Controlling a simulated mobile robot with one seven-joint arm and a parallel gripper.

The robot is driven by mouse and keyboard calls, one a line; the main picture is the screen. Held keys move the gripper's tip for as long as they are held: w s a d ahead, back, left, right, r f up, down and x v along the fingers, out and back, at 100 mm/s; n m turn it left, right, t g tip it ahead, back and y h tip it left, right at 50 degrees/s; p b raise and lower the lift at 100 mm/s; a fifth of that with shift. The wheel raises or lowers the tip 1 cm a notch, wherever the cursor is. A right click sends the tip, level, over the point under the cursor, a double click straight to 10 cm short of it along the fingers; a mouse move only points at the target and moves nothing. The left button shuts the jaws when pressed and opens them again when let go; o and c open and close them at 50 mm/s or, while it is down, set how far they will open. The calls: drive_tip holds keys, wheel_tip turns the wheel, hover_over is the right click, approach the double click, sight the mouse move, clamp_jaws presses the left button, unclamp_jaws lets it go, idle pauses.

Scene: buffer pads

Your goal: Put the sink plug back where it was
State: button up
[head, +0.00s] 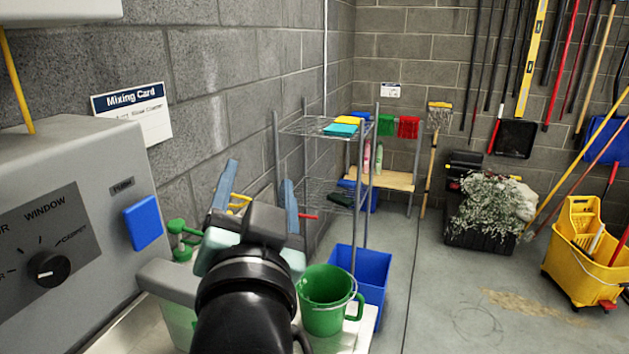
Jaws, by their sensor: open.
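My gripper (256,188) is open in the head view, with its two blue fingers raised and spread apart. No held thing shows between them. I cannot make out a sink plug in this view. My dark arm and the grey gripper body hide part of the pale surface (120,335) at the bottom. A yellow piece shows between the fingers and a red piece to the right of them, but I cannot tell what they are.
A grey dispenser (85,185) with a knob stands close at left. A green bucket (325,318) is right of my arm, beside a blue bin (376,270). A wire shelf (310,127) stands behind.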

drive_tip(key=s+d+r+n+t+h, duration=0.1)
drive_tip(key=s+d+r+n+t, duration=0.1)
drive_tip(key=s+r, duration=0.4)
drive_tip(key=s+d+r+n+t+h, duration=0.1)
drive_tip(key=s+d+r+t, duration=0.3)
drive_tip(key=r, duration=0.8)
drive_tip(key=shift+s+r+n+t, duration=0.35)
drive_tip(key=shift+s+n+t, duration=0.15)
drive_tip(key=shift+s+t, duration=0.65)
